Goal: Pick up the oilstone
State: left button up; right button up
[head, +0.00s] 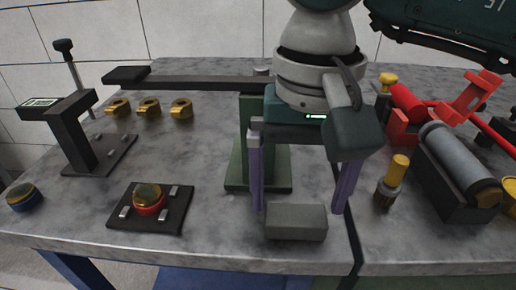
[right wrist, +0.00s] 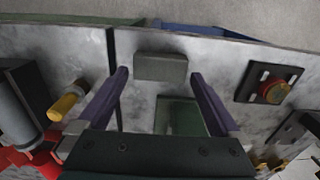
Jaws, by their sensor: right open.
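The oilstone (head: 296,222) is a grey rectangular block lying flat near the front edge of the table. It also shows in the right wrist view (right wrist: 161,67), ahead of and between the fingertips. My right gripper (head: 298,210) is open and points down, with one purple finger toward each end of the block. In the right wrist view the gripper (right wrist: 160,76) has nothing between its fingers. I cannot tell whether the fingertips are level with the block. My left gripper is not in view.
A green stand (head: 236,170) is behind the gripper. A black plate with a red and brass part (head: 149,200) lies left. A yellow-handled brush (head: 394,180) and a grey cylinder on a dark block (head: 458,160) are right. A dark seam crosses the table beside the oilstone.

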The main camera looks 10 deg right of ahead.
aim_at(296, 214)
notch_tip(296, 214, down, 3)
jog(key=shift+f, duration=0.2)
jog(key=shift+c, duration=0.4)
jog(key=shift+r, duration=0.1)
jog(key=c, duration=1.1)
jog(key=shift+r, duration=0.1)
notch_tip(296, 214, up, 20)
